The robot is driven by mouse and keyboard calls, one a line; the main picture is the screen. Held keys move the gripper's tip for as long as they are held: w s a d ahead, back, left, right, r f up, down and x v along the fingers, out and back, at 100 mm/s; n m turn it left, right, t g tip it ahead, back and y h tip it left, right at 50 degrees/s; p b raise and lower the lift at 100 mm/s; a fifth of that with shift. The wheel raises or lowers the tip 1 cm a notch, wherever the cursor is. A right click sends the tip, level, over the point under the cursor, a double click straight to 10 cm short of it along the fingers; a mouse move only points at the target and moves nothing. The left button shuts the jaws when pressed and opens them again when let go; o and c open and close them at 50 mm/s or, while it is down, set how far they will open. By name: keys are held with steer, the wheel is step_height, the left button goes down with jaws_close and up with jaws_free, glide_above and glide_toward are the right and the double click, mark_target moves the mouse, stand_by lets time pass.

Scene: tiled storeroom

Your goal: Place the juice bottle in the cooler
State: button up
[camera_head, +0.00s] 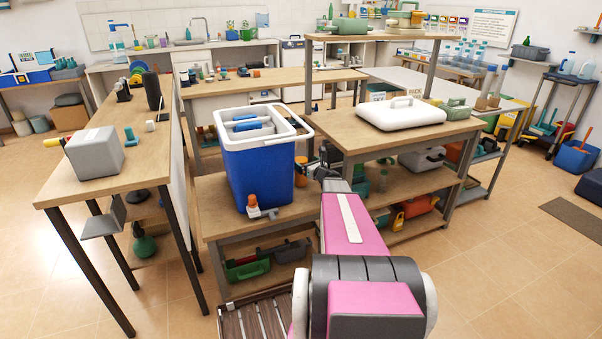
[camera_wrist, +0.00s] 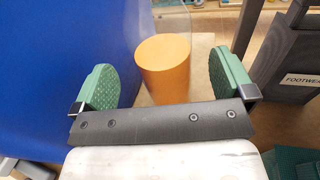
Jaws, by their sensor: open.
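The juice bottle, a clear cylinder with orange juice in it, shows in the wrist view (camera_wrist: 163,70); in the head view its orange part (camera_head: 301,172) is just right of the cooler. The blue cooler (camera_head: 256,172) with a white rim stands open on the low wooden bench. It holds blue and white items. Its blue wall (camera_wrist: 65,50) fills the left of the wrist view. My gripper (camera_head: 326,168) is open, its green pads (camera_wrist: 167,76) on either side of the bottle in the picture. I cannot tell whether they touch it.
A white lid (camera_head: 400,114) lies on the raised bench to the right. A small orange-capped bottle (camera_head: 253,206) stands in front of the cooler. A dark box labelled "FOOTWE…" (camera_wrist: 292,70) is close to my right finger. A grey box (camera_head: 94,152) sits on the left table.

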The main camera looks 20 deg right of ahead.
steer(key=x, duration=0.4)
steer(key=shift+w, duration=0.4)
steer(key=shift+s+a, duration=0.1)
steer(key=c, duration=1.9)
steer(key=shift+o, duration=0.2)
steer(key=shift+r, duration=0.15)
